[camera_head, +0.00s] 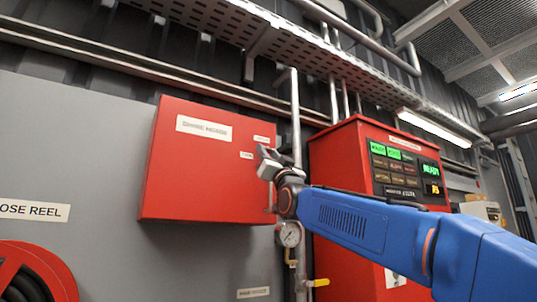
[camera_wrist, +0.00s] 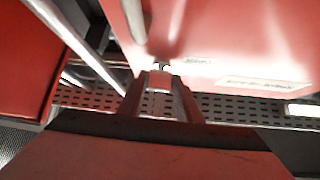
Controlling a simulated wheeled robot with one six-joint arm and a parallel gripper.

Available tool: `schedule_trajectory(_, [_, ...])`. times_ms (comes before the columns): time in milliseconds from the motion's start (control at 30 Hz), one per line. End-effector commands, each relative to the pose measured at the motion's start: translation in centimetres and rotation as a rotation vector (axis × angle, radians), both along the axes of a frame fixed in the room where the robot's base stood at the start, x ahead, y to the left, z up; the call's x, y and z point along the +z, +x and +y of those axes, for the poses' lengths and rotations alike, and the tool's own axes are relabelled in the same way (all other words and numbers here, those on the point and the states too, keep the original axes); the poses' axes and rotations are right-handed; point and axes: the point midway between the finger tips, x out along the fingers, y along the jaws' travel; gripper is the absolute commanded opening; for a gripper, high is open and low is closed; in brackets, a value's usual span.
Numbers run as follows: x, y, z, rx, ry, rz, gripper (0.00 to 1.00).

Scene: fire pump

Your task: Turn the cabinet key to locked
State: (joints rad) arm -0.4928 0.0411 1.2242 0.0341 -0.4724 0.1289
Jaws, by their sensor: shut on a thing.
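The red cabinet (camera_head: 200,165) hangs on the grey wall in the head view, its door shut. It fills the upper right of the wrist view (camera_wrist: 230,30). My gripper (camera_head: 266,160) is at the right edge of the cabinet front, by its small labels. In the wrist view, my gripper's fingers (camera_wrist: 159,82) meet at the cabinet face and are shut on the key (camera_wrist: 160,66). Only a small metal bit of the key shows between the fingertips and the door. The key's turn angle cannot be told. In the head view the gripper hides the key.
A red pump control panel (camera_head: 360,150) with lit green and amber displays stands to the right, behind my arm. A vertical pipe (camera_head: 296,120) and a pressure gauge (camera_head: 289,234) are close beside the gripper. A hose reel (camera_head: 35,275) is at lower left.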

Motion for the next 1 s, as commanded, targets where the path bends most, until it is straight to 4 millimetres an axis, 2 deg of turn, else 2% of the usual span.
schedule_trajectory(1000, [0.50,-0.52,0.73,0.003,0.503,0.338,0.09])
